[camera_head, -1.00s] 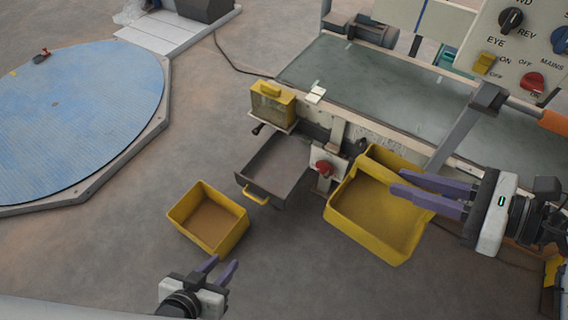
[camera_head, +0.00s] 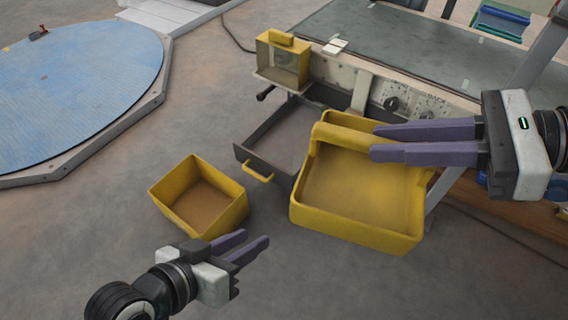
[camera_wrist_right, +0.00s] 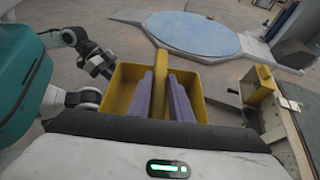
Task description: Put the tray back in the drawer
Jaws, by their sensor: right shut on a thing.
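The larger yellow tray (camera_head: 350,232) is held by my right gripper (camera_head: 374,143), whose purple fingers are shut on its raised back wall. In the right wrist view the fingers (camera_wrist_right: 167,95) lie either side of a yellow bar of the tray (camera_wrist_right: 197,85). The grey drawer (camera_head: 250,158) with a yellow handle (camera_head: 258,172) stands pulled out beneath the machine, and its inside looks empty. The tray is right of the drawer and hides part of its right side. My left gripper (camera_head: 255,243) is open and empty, low in front of the smaller yellow bin.
A smaller yellow bin (camera_head: 160,195) stands on the floor left of the drawer. A yellow box (camera_head: 285,65) sits on the machine above the drawer, beside a panel with black knobs (camera_head: 392,103). A blue round platform (camera_head: 80,95) is at the left.

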